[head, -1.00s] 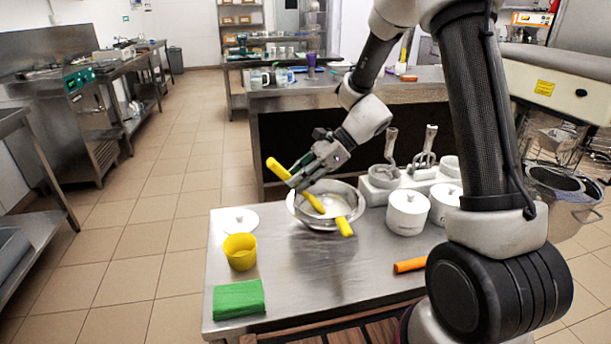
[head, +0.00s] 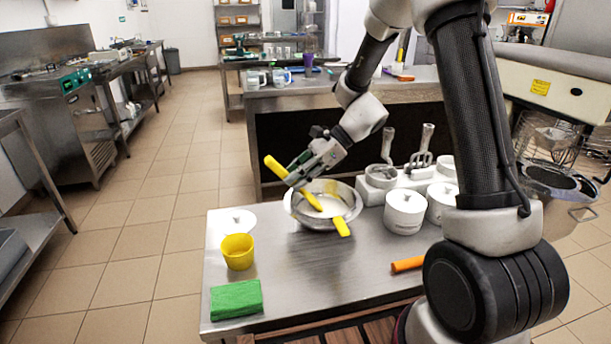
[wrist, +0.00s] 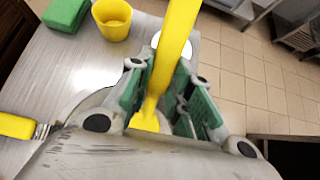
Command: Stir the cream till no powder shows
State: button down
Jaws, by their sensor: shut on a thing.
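A steel mixing bowl (head: 292,211) stands on the steel table, with pale cream (head: 333,207) inside. Whether powder shows on the cream is too small to tell. My gripper (head: 297,178) is shut on a yellow spatula (head: 274,166) above the bowl's left rim. The spatula is tilted, its lower end down in the bowl. In the wrist view the spatula (wrist: 172,50) runs between the green finger pads, and my wrist hides most of the bowl. A second yellow-handled tool (head: 342,227) leans over the bowl's front rim; its handle also shows in the wrist view (wrist: 15,125).
A yellow cup (head: 238,252), a green sponge block (head: 236,299) and a white lid (head: 232,219) lie left of the bowl. White lidded pots (head: 404,212) and a holder with utensils (head: 378,181) stand right. An orange handle (head: 407,264) lies near the front. The table's middle front is clear.

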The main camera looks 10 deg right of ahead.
jog(key=shift+s+d+r, duration=0.2)
jog(key=shift+d+r, duration=0.1)
jog(key=shift+r, duration=0.5)
jog(key=shift+s+d+r, duration=0.2)
jog(key=shift+d+r, duration=0.05)
jog(key=shift+r, duration=0.6)
jog(key=shift+s+d+r, duration=0.2)
jog(key=shift+d+r, duration=0.1)
jog(key=shift+r, duration=0.5)
jog(key=w+d+m+t+y, duration=0.1)
jog(key=d+t+y, duration=0.1)
jog(key=d, duration=0.4)
jog(key=r+y, duration=0.1)
jog(key=a+r+g, duration=0.1)
jog(key=s+r+n+g+y, duration=0.1)
jog(key=shift+a+r+y, duration=0.3)
jog(key=shift+r, duration=0.1)
jog(key=shift+r, duration=0.1)
jog(key=shift+r, duration=2.4)
